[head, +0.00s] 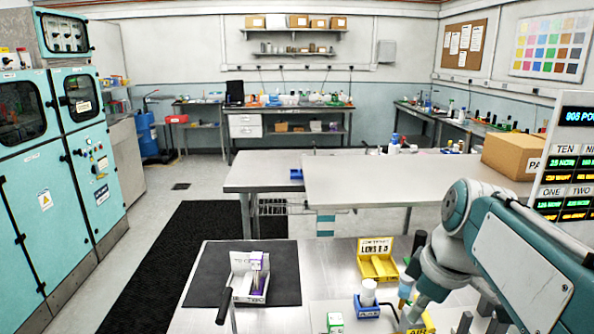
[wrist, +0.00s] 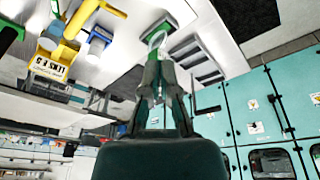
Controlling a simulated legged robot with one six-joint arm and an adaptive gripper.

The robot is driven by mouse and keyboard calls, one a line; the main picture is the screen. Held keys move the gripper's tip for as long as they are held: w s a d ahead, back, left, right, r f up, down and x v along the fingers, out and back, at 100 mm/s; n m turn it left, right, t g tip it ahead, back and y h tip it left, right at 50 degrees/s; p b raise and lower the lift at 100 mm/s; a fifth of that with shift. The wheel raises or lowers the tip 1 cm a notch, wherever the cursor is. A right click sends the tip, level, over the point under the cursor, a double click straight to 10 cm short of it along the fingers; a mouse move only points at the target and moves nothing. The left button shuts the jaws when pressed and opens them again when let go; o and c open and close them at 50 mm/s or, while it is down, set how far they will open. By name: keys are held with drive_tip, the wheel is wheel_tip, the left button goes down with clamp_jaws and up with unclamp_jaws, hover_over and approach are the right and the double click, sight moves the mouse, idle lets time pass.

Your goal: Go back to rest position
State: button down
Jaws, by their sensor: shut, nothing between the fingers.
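My gripper (wrist: 160,62) is in the middle of the wrist view, with its two dark fingers together and nothing between them. Its tips are near a pale round-edged item that I cannot identify. In the head view my teal and white arm comes in from the right and bends down over the right part of the near bench. I cannot make out the fingertips clearly there.
A white tray (head: 238,290) holding a purple-and-white item stands on a dark mat (head: 205,272). A yellow bin (head: 377,266), a blue bin (head: 366,311) and a green-and-white box (head: 335,323) stand near my arm. A cardboard box (head: 512,155) is on the bench behind.

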drive_tip(key=s+a+f+m+t+h, duration=0.2)
drive_tip(key=s+f+m, duration=0.4)
drive_tip(key=s+m, duration=0.4)
drive_tip(key=shift+a+f+t, duration=0.4)
drive_tip(key=shift+a+t, duration=0.2)
drive_tip(key=shift+t, duration=0.2)
